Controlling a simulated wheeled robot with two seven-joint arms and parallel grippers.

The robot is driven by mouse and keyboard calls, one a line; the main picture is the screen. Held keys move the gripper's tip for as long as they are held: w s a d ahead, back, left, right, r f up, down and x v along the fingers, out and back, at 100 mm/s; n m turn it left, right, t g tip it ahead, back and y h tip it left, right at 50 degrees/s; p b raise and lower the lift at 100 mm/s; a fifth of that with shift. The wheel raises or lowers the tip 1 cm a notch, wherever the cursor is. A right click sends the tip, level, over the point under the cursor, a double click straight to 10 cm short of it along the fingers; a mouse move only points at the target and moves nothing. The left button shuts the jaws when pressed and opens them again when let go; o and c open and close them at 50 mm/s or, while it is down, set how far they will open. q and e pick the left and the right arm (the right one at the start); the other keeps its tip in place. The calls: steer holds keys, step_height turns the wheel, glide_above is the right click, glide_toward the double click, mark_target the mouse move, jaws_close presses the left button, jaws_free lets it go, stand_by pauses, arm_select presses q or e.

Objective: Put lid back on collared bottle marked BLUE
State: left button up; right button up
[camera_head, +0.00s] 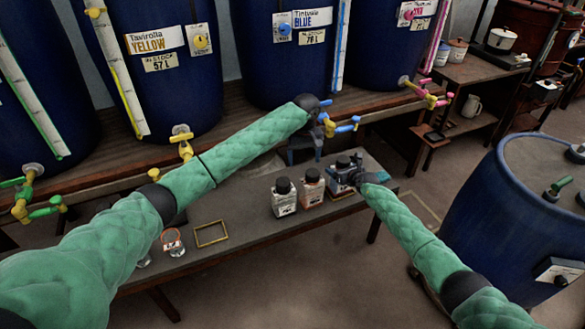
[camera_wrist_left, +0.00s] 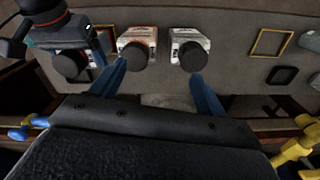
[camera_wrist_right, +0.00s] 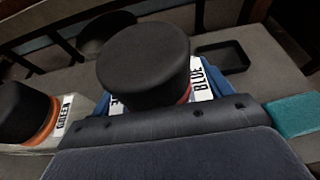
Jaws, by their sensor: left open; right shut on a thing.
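In the right wrist view, a black lid (camera_wrist_right: 145,60) stands over the bottle marked BLUE (camera_wrist_right: 205,78), with a bit of red collar showing under the lid's right side. My right gripper (camera_wrist_right: 155,100) is shut around the lid; the lid hides most of the bottle's top, so I cannot tell if it is fully seated. In the head view my right gripper (camera_head: 348,176) is at the bench's right end. My left gripper (camera_wrist_left: 160,72) is open and empty, above and behind the bench, its fingers pointing towards two other lidded bottles.
A GREEN bottle (camera_wrist_right: 62,115) with an orange collar and black lid stands beside the BLUE one. A white-bodied bottle (camera_head: 284,198) is farther left. A yellow frame (camera_head: 211,234) and a glass jar (camera_head: 173,243) are on the bench's left part. Blue vats with taps stand behind.

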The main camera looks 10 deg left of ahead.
mark_target(343, 162)
arm_select(q)
steer(key=s+a+m, duration=0.1)
steer(key=s+a, duration=0.1)
steer(key=s, duration=0.5)
steer(key=shift+a+r, duration=0.25)
steer(key=shift+a, duration=0.05)
arm_select(e)
steer(key=shift+r, duration=0.25)
steer(key=o, duration=1.4)
arm_select(q)
steer(key=shift+r, duration=0.1)
arm_select(e)
steer(key=shift+s, duration=0.1)
arm_select(q)
steer(key=shift+r+p, duration=1.7)
steer(key=shift+p, duration=0.15)
arm_select(e)
steer(key=shift+v, duration=3.85)
steer(key=shift+f, duration=0.1)
